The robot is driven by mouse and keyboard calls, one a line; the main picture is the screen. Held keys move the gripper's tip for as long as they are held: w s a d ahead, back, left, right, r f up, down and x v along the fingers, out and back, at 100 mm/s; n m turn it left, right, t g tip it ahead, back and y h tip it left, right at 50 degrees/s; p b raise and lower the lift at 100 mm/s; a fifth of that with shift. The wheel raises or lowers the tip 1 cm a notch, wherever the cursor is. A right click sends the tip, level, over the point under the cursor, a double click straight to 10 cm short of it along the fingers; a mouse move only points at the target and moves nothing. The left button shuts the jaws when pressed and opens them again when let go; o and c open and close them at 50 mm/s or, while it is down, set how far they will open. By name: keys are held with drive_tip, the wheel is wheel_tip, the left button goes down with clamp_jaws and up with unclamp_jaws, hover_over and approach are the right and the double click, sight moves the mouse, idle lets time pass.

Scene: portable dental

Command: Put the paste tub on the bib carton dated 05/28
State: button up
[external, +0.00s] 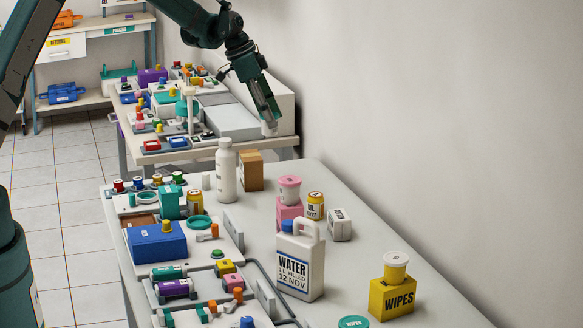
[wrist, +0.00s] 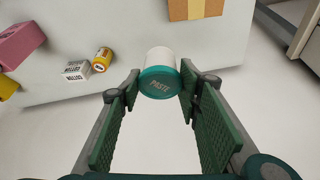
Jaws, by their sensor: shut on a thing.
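The paste tub (wrist: 160,72) is white with a teal lid marked PASTE. It sits between the two fingertips of my gripper (wrist: 158,82) in the wrist view, and the gripper is shut on it. In the external view my gripper (external: 267,115) is raised beyond the far end of the near table, with the whitish end of the tub (external: 269,128) just showing below it. A brown carton (external: 251,171) with a paler band stands at the back of that table; it also shows at the top of the wrist view (wrist: 185,10). I cannot read a 05/28 date on any carton.
A white bottle (external: 226,172) stands beside the brown carton. A pink box (external: 289,212), a yellow jar (external: 315,206), a small white box (external: 340,225), a water jug (external: 299,262) and a yellow wipes box (external: 392,298) stand nearer. Trays of small items fill the left side.

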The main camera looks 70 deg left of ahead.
drive_tip(key=s+a+r+n, duration=0.1)
drive_tip(key=s+a, duration=0.2)
drive_tip(key=a, duration=0.4)
drive_tip(key=shift+s+a+r+y+p, duration=0.25)
drive_tip(key=shift+a+y+p, duration=0.05)
hover_over(251, 155)
drive_tip(key=shift+f, duration=3.15)
drive_tip(key=shift+f, duration=0.1)
drive_tip(key=shift+f, duration=1.8)
drive_tip(key=shift+f, duration=0.1)
drive_tip(key=o, duration=0.9)
drive_tip(key=shift+c, duration=0.2)
